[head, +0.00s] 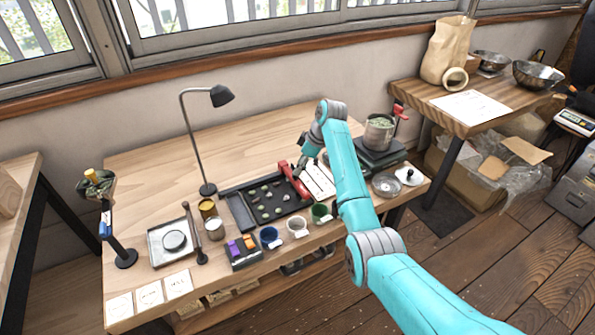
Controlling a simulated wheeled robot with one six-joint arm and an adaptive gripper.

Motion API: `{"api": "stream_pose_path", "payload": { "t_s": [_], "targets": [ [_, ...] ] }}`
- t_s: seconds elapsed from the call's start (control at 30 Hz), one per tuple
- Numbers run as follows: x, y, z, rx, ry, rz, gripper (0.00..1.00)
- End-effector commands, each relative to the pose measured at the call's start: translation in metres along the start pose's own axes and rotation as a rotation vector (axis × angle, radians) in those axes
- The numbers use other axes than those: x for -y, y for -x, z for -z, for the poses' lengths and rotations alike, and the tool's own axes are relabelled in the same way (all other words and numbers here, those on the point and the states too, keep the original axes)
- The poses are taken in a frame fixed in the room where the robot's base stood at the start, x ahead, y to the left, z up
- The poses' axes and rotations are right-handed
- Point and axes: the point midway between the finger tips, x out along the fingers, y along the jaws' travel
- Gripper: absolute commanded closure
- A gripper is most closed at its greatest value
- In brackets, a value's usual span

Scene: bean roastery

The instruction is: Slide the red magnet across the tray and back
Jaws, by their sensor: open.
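A dark tray (241,213) lies on the wooden bench with several small pale, greenish and dark pieces spread in it. The red magnet (291,178) is a long red piece lying slantwise at the tray's right end. My gripper (301,168) is small and dark here, at the end of my teal arm, pointing down just beside the red magnet's upper part. It is open. I cannot tell whether its fingers are around the magnet or touch it.
A black lamp (205,187) stands behind the tray's left end. A white sheet (319,179) and a dark scale with a metal pot (379,135) are to the right. The bench's back left is clear.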

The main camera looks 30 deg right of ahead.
Motion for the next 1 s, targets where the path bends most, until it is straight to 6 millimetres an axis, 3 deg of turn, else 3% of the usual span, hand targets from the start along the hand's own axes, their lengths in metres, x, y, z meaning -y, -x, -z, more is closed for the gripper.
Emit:
{"api": "stream_pose_path", "payload": {
  "t_s": [0.2,0.4,1.0],
  "targets": [
    [-0.001,0.045,-0.001,-0.001,0.000,-0.003,0.51],
    [-0.001,0.071,-0.001,0.000,0.000,-0.002,0.51],
    [0.000,0.080,-0.001,0.001,-0.001,0.000,0.51]
  ]
}}
